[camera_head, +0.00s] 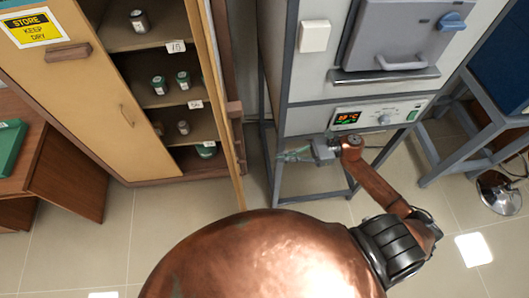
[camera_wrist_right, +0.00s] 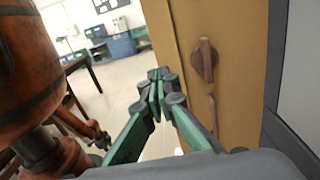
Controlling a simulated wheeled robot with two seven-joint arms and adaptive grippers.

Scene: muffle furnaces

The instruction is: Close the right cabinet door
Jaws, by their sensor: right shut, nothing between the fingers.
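The tan cabinet's right door (camera_head: 218,110) stands open and shows nearly edge-on in the head view, swung out toward me. Its inner compartment with shelves is exposed. In the right wrist view the door's tan face (camera_wrist_right: 188,30) fills the middle right, with a brown knob-like fitting (camera_wrist_right: 206,60) and a thin handle (camera_wrist_right: 212,112) below it. My right gripper (camera_head: 282,155) is right of the door, in front of the furnace stand. Its green fingers (camera_wrist_right: 155,88) are shut and empty, near the door face; I cannot tell whether they touch it. My left gripper is not in view.
The cabinet's left door (camera_head: 75,85) is shut, with a yellow sign (camera_head: 33,28). Small jars (camera_head: 158,84) stand on the shelves. The furnace (camera_head: 395,45) on its grey metal stand (camera_head: 278,140) is close to the right of the door. Tiled floor (camera_head: 160,225) is clear in front.

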